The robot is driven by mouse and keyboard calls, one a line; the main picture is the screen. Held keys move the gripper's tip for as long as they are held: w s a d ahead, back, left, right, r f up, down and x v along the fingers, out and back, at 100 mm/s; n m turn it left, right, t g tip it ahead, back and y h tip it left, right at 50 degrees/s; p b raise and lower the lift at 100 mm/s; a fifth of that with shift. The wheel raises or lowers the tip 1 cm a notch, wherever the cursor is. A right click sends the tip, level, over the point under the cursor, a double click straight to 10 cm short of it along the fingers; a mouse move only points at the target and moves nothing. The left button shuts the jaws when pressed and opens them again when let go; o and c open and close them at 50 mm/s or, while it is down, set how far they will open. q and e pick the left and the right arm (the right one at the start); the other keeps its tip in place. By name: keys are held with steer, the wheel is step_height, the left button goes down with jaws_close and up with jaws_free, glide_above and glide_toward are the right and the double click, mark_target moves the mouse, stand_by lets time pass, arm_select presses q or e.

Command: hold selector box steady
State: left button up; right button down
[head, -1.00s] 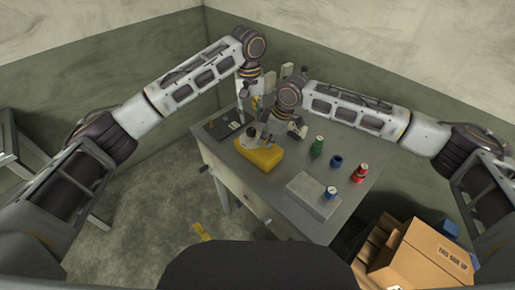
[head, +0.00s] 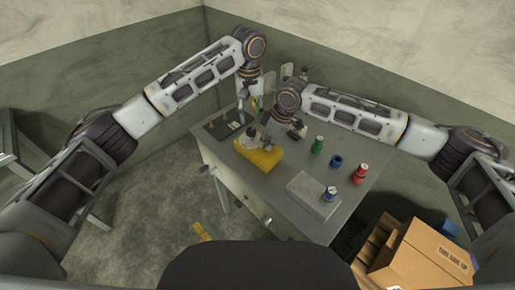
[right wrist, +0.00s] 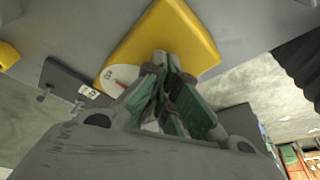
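The selector box (head: 264,158) is a yellow box on the grey table, with a pale dial on its left part. In the head view my right gripper (head: 265,138) partly covers the box's back. My left gripper (head: 242,114) points down behind the box, near a dark panel; its fingers are too small to read.
The dark panel (head: 223,124) lies at the table's left end. Green (head: 318,145), blue (head: 336,161) and red (head: 359,173) pieces stand to the right. A grey block (head: 308,190) with a blue-topped piece (head: 330,193) is in front. A cardboard box (head: 425,255) is below right.

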mark_target(251, 130)
arm_select(q)
steer(key=shift+o, duration=0.5)
steer(key=shift+s, duration=0.1)
stand_by(1.7)
steer(key=shift+o, duration=1.5)
steer(key=shift+r, duration=0.25)
step_height(251, 130, up, 4)
steer(key=shift+r+n, duration=0.2)
steer(key=shift+n, duration=1)
steer(key=shift+f, duration=6)
steer(key=shift+c, duration=0.3)
